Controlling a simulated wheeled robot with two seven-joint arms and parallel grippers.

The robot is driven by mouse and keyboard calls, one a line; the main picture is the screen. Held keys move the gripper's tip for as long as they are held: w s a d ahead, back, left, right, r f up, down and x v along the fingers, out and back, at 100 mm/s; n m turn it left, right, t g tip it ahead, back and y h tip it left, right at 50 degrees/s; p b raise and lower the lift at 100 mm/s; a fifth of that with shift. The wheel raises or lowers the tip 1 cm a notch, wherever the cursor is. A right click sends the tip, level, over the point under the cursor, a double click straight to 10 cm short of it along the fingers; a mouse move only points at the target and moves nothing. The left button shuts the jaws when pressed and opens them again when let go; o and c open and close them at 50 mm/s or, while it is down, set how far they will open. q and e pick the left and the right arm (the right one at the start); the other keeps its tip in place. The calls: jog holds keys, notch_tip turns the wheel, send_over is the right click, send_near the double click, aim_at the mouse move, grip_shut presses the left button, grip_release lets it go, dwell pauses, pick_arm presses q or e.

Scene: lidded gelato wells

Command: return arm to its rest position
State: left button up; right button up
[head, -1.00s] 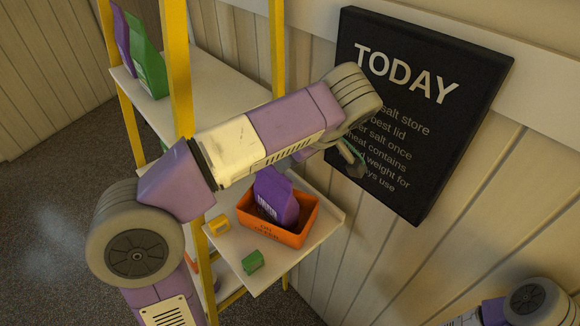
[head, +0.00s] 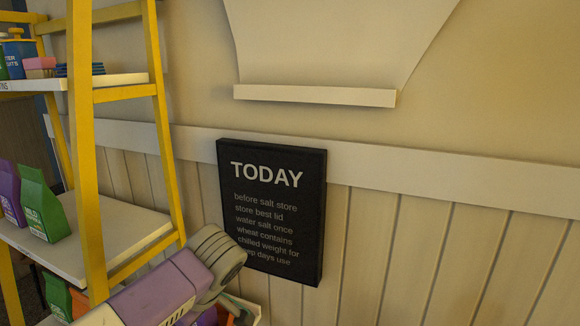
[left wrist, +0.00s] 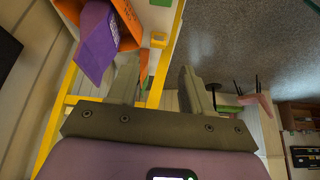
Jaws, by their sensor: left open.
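My left arm comes in at the bottom left of the head view, in front of the yellow-framed shelf. In the left wrist view my left gripper (left wrist: 158,82) has its two fingers spread with nothing between them. A purple bag (left wrist: 92,42) leans in an orange bin (left wrist: 124,28) beyond the left finger, apart from it. In the head view most of the gripper is hidden behind the arm or low at the picture's edge. My right gripper shows in neither view.
A shelf unit with a yellow frame (head: 86,150) stands at the left. It carries a green bag (head: 40,204) and a purple bag (head: 10,192). A black TODAY board (head: 272,212) hangs on the wall close beside my arm. The wall at the right is clear.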

pick_arm(q)
jog(key=w+d+f+m+h, duration=0.25)
jog(key=w+f, duration=0.35)
jog(key=f, duration=0.3)
jog(key=s+d+f+m+g+h, duration=0.1)
jog(key=s+d+f+m+h, duration=0.2)
jog(key=f, duration=0.8)
jog(key=d+f+m+g+h, duration=0.1)
jog(key=d+f+m+g, duration=0.2)
jog(key=f, duration=0.9)
jog(key=s+f+m+t+h+b, duration=0.1)
jog(key=s+f+b, duration=0.1)
jog(key=s+f, duration=0.6)
jog(key=s+d+f+t+h+b, duration=0.1)
jog(key=s+f, duration=0.6)
jog(key=f, duration=0.9)
jog(key=shift+s+m+h+b, duration=0.35)
jog(key=shift+s+h+b, duration=0.1)
jog(key=shift+b, duration=0.4)
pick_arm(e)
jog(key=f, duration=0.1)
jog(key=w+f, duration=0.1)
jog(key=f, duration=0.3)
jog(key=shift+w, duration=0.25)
